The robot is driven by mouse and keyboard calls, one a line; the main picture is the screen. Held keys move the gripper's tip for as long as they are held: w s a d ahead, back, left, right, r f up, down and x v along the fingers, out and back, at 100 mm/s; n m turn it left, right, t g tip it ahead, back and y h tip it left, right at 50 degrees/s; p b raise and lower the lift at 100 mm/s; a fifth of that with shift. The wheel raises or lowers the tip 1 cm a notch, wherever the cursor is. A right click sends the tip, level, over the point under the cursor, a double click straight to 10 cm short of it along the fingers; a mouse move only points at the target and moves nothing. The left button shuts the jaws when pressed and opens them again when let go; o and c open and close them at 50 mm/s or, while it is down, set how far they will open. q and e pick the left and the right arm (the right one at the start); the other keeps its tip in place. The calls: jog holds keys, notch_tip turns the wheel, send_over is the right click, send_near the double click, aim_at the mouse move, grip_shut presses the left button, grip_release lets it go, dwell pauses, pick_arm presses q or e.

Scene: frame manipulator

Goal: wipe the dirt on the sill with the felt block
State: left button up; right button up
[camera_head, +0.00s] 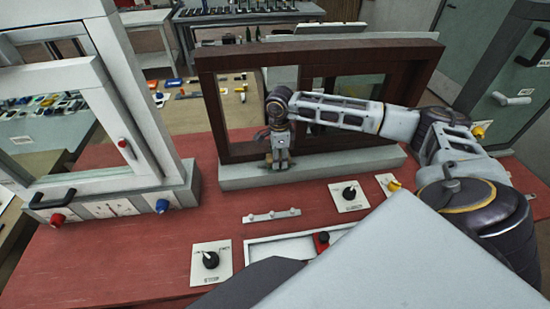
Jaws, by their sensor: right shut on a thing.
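The sill (345,165) is the pale grey ledge under the dark brown wooden window frame (222,110), behind the middle of the red table. My right arm reaches in from the right across the frame's opening. My right gripper (281,160) points down at the left half of the sill and is shut on the felt block. The block is very small here and mostly hidden by the fingers, so I cannot tell whether it touches the sill. I cannot make out the dirt on the sill. My left gripper is not in view.
A white window frame (125,175) with knobs and a black handle stands at left. The red table (110,260) holds a small hook rail (271,215), switch plates (349,196) and (211,262), and a shallow white tray (262,252). A grey cabinet (500,80) stands at right.

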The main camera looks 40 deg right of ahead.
aim_at(289, 155)
jog(key=shift+d, duration=0.2)
jog(key=shift+s+d+b, duration=0.2)
jog(key=shift+s+d, duration=0.2)
jog(key=shift+d, duration=0.35)
jog(key=shift+s+d+b, duration=0.15)
jog(key=shift+s+d, duration=0.2)
jog(key=shift+d, duration=0.4)
jog(key=shift+d, duration=0.1)
jog(key=shift+s+d+f+b, duration=0.1)
jog(key=shift+s+d+b, duration=0.3)
jog(key=shift+d, duration=0.3)
jog(key=shift+s+d+b, duration=0.15)
jog(key=shift+s+d, duration=0.3)
jog(key=shift+d, duration=0.25)
jog(key=shift+w+a, duration=0.1)
jog(key=shift+a, duration=0.05)
